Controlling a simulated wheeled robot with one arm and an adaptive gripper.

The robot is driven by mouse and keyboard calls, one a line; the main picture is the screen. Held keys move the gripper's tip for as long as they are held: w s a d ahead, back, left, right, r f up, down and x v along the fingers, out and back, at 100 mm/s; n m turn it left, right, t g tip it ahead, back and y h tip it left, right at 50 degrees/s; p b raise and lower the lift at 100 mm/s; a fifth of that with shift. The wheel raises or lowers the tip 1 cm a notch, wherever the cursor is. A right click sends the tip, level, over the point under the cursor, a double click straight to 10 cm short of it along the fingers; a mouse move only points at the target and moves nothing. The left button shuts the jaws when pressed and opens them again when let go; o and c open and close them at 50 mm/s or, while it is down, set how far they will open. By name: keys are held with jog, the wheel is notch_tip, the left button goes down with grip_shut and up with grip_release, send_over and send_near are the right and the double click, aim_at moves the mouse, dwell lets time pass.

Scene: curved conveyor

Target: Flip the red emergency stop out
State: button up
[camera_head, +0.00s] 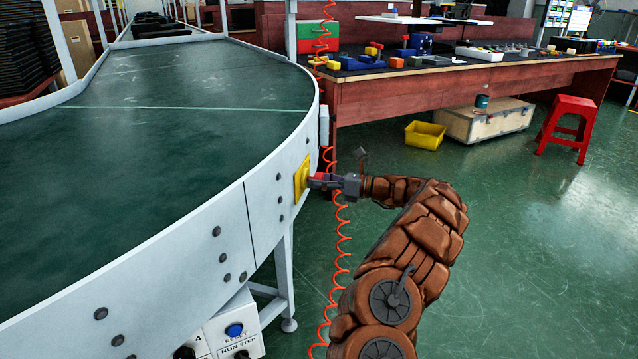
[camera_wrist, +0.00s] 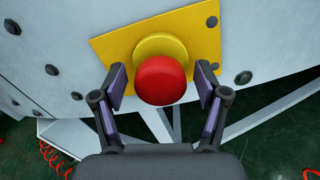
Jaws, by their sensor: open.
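The red emergency stop button (camera_wrist: 161,80) sits on a yellow collar (camera_wrist: 160,48) and a yellow plate (camera_wrist: 118,45) on the conveyor's side wall. In the wrist view my gripper (camera_wrist: 161,88) is open, with one finger on each side of the red button. The left finger looks close to the plate's edge; I cannot tell whether either finger touches the button. In the head view the yellow plate (camera_head: 302,179) is on the outer curve of the conveyor, and my gripper (camera_head: 318,181) reaches it from the right, hiding most of the button.
The curved conveyor (camera_head: 190,90) fills the left. A red coiled cable (camera_head: 341,235) hangs by my gripper. A control box (camera_head: 236,330) with a blue button is below the conveyor. A workbench (camera_head: 440,95) stands behind; green floor (camera_head: 530,240) to the right is clear.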

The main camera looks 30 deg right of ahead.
jog(key=shift+c, duration=0.3)
jog(key=shift+d, duration=0.1)
grip_shut()
